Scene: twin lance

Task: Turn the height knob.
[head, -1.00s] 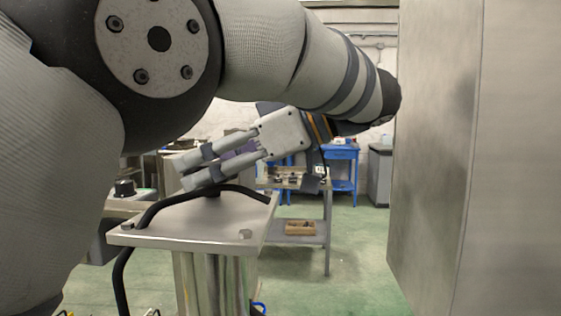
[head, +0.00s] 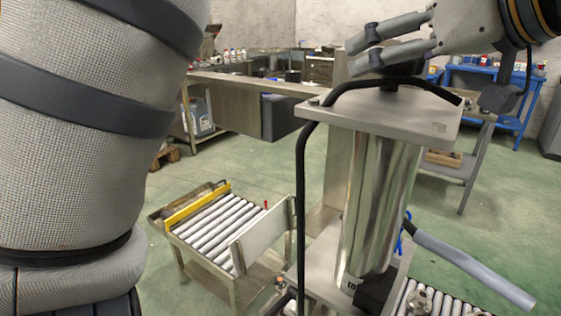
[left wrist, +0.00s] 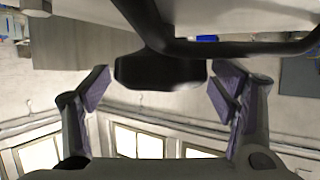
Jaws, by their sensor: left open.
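A black knob (left wrist: 160,72) shows in the left wrist view between my left gripper's (left wrist: 163,90) two fingers, with a visible gap on either side. In the head view my left gripper (head: 352,57) points left just above the steel top plate (head: 335,112) of a column. Its fingers are spread, and it grasps nothing. The knob (head: 389,84) is dark and mostly hidden below the fingers there; whether they touch it cannot be told. A curved black tube (head: 340,88) runs over the plate and down its left side. My right gripper is not in view.
A shiny cylinder (head: 380,210) stands under the plate. A roller conveyor (head: 212,228) with a yellow side rail (head: 196,206) is at lower left. A grey handle (head: 470,266) sticks out at lower right. Benches (head: 230,84) stand behind. My arm fills the left side.

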